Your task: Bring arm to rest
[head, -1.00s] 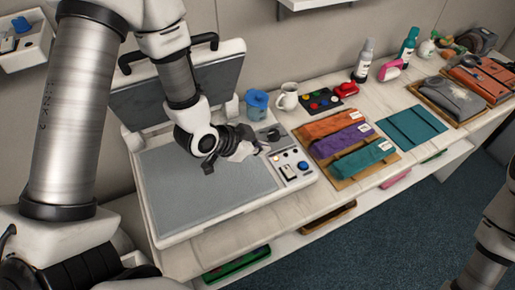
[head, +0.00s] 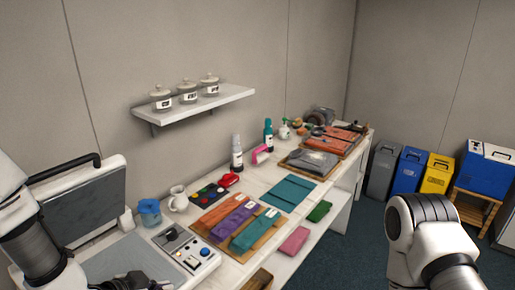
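My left arm comes in at the lower left over the open press machine (head: 85,212). My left gripper (head: 150,280) is partly cut off at the bottom edge, low over the press bed. Whether its fingers are open or shut cannot be made out. My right arm stands at the lower right, away from the table. Its gripper is outside the picture.
The white table (head: 262,182) holds folded orange, purple and teal cloths on a board (head: 245,257), a white mug (head: 178,199), bottles and a teal mat (head: 289,193). A shelf (head: 205,105) with jars hangs above. Coloured bins (head: 408,173) stand beyond; dark floor lies between.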

